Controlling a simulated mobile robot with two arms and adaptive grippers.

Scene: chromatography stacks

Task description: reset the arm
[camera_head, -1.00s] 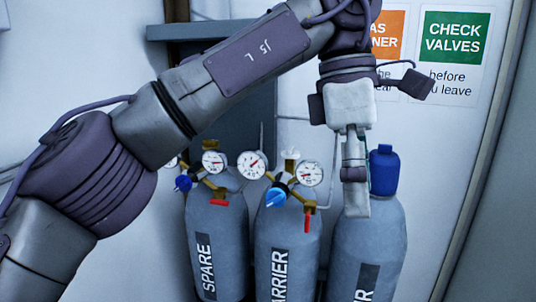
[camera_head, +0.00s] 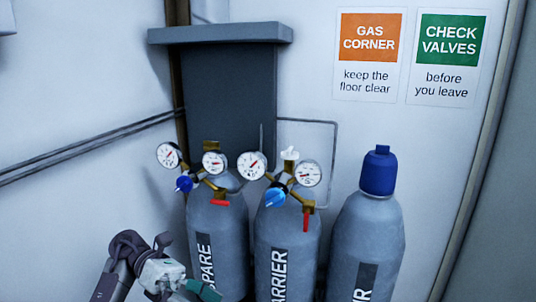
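My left arm comes in low at the lower left. Its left gripper (camera_head: 188,287) is at the bottom edge, in front of the lower part of the SPARE cylinder (camera_head: 222,255). The gripper is partly cut off by the frame, and I cannot tell whether its fingers are open or shut. No held object shows. My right gripper is not in view.
The CARRIER cylinder (camera_head: 286,235) and a blue-capped cylinder (camera_head: 368,240) stand beside the SPARE one. Gauges (camera_head: 251,165) and valves sit on the left two. Behind are a grey cabinet (camera_head: 230,95) and wall signs (camera_head: 369,55). Space before the right cylinder is clear.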

